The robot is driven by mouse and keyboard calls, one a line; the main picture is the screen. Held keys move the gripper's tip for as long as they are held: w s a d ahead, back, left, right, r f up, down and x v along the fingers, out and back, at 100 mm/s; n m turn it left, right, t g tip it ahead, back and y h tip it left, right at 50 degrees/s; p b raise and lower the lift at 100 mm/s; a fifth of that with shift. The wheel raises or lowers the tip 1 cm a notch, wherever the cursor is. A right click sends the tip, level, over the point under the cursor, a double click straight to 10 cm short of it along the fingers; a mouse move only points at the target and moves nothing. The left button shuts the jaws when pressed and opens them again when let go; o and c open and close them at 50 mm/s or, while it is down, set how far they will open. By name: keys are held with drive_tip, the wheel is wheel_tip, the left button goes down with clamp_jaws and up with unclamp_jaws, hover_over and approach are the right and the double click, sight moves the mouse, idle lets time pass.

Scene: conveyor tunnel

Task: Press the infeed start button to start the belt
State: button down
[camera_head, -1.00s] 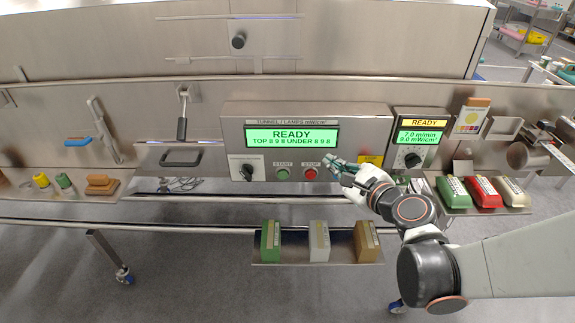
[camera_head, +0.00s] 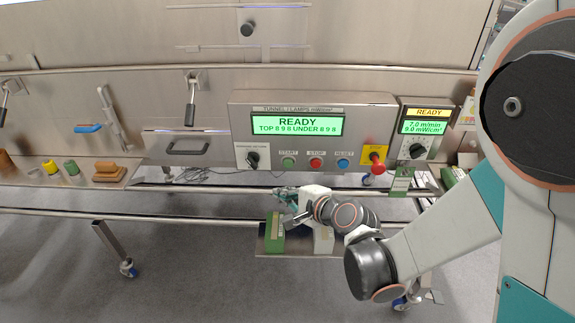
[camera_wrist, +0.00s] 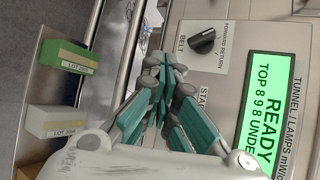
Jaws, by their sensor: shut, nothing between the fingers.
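The grey control panel (camera_head: 239,118) faces me with its screen (camera_head: 295,126) reading READY. A row below holds a green button (camera_head: 288,162) labelled START, a red STOP button (camera_head: 316,163) and a blue RESET button (camera_head: 343,163). No label reading infeed is legible. My gripper (camera_head: 277,193) is shut and empty, below START and apart from the panel face. In the wrist view my gripper (camera_wrist: 165,68) covers the area by the START lettering, so the green button is hidden there. The black belt FORWARD/RETURN knob (camera_wrist: 203,41) shows beyond the fingers.
A red mushroom button (camera_head: 377,163) on a yellow plate (camera_head: 374,151) projects at the panel's right. A metal rail (camera_head: 235,190) runs below the panel. A shelf (camera_head: 298,254) with a green box (camera_head: 274,233) lies under my gripper.

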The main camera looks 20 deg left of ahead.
sight(288, 163)
drive_tip(key=w+a+p, duration=0.1)
drive_tip(key=w+a, duration=0.1)
drive_tip(key=w, duration=0.6)
drive_tip(key=shift+w, duration=0.2)
idle(1.3)
drive_tip(key=shift+w, duration=0.3)
drive_tip(key=shift+w+a, duration=0.15)
drive_tip(key=shift+w, duration=0.4)
idle(0.9)
drive_tip(key=shift+s, duration=0.1)
drive_tip(key=shift+s+d+b, duration=0.2)
drive_tip(key=shift+s+b, duration=0.25)
drive_tip(key=shift+s, duration=0.4)
